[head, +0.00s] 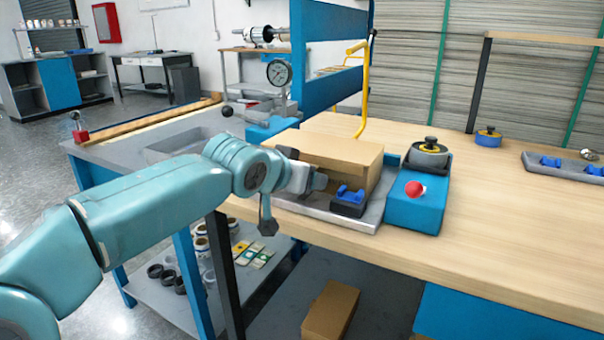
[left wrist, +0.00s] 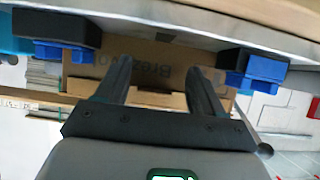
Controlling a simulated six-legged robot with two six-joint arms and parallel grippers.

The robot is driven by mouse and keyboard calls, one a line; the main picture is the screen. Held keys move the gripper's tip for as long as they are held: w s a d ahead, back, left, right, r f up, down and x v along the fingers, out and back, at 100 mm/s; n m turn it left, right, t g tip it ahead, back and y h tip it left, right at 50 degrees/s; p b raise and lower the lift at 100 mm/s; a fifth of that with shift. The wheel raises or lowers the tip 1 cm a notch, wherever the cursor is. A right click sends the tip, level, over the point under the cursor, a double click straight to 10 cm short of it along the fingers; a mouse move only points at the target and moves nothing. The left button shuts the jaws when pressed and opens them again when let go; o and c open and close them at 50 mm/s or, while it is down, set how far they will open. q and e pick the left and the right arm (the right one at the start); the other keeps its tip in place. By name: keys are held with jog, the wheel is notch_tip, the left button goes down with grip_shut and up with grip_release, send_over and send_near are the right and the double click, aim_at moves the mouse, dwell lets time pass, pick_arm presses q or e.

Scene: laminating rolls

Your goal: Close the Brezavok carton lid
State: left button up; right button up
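The brown Brezavok carton (head: 345,152) sits on a grey metal tray (head: 345,220) on the bench. Its top panel looks about flat over the box; I cannot tell whether the lid is fully shut. My left gripper (head: 318,182) is at the carton's near side, close to its front face. In the left wrist view the gripper's two fingers (left wrist: 159,70) are spread with nothing held between them. The carton's printed face (left wrist: 150,62) shows beyond them, its lettering partly hidden. I cannot tell if the fingers touch the carton. My right gripper is not in view.
Black blocks with blue cradles (head: 349,197) flank the carton; another shows in the wrist view (left wrist: 252,72). A blue unit with a red button (head: 415,189) stands right of the tray. A yellow bent bar (head: 364,90) rises behind.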

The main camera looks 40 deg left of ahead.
pick_arm(q)
jog(key=shift+s+d+r, duration=0.15)
jog(key=shift+r, duration=0.1)
jog(key=shift+s+r, duration=0.15)
jog(key=shift+r, duration=0.05)
jog(key=p+v, duration=0.4)
jog(key=v, duration=1.2)
jog(key=shift+f, duration=0.25)
jog(key=shift+s, duration=0.15)
